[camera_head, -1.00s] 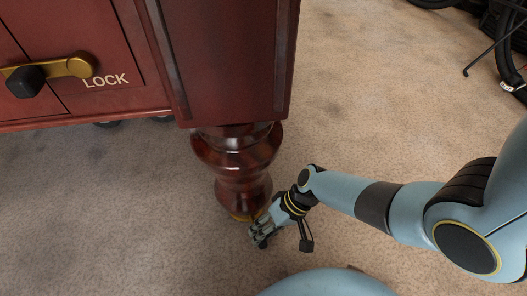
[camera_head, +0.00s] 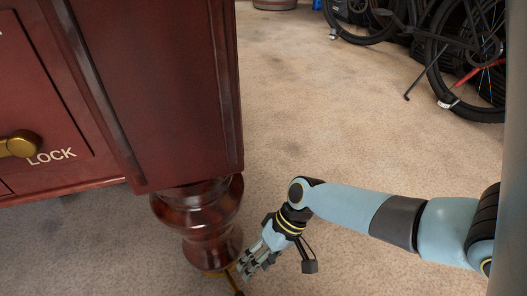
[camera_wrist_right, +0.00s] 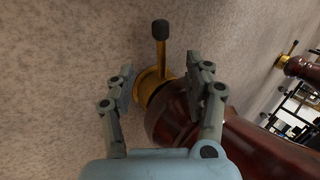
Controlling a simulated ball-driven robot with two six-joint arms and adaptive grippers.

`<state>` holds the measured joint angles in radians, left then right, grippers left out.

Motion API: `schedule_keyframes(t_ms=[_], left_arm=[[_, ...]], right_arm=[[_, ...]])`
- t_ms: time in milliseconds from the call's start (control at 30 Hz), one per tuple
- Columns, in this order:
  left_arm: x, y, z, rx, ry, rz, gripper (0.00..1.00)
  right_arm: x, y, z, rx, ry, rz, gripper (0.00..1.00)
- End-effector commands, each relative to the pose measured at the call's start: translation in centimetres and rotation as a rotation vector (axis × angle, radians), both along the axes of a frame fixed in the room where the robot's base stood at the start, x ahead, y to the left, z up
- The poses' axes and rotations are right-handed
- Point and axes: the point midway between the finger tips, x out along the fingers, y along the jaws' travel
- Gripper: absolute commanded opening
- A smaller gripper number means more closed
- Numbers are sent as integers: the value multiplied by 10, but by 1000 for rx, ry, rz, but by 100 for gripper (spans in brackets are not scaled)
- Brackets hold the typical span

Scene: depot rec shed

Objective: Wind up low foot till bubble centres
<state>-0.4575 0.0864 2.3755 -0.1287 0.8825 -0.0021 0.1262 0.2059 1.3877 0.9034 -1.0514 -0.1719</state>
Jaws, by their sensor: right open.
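The turned, dark red wooden leg (camera_head: 208,235) stands on the carpet under the cabinet corner. At its bottom is a brass foot (camera_head: 222,272) with a dark-tipped lever (camera_head: 235,284). In the right wrist view the brass foot (camera_wrist_right: 149,84) lies between and beyond my open fingers, and its lever (camera_wrist_right: 160,50) points up, away from the palm. My right gripper (camera_head: 256,264) is open just right of the foot; it also shows in the wrist view (camera_wrist_right: 165,88). Whether a finger touches the foot, I cannot tell. No bubble level shows. My left gripper is out of view.
The red cabinet (camera_head: 150,90) fills the upper left, with a brass handle (camera_head: 18,145) beside the word LOCK. Another leg with a brass foot (camera_wrist_right: 284,60) shows at the wrist view's right. Bicycles (camera_head: 465,55) stand at the back right. The carpet between is clear.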

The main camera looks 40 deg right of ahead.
Motion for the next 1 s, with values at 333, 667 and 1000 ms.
schedule_keyframes(t_ms=[333, 667, 1000], left_arm=[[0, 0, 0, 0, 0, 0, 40], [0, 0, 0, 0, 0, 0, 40], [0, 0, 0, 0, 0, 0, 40]], right_arm=[[-4, -17, 26, 0, 0, 0, 52], [-4, -17, 26, 1, 0, 0, 52], [-4, -17, 26, 0, 0, 0, 52]])
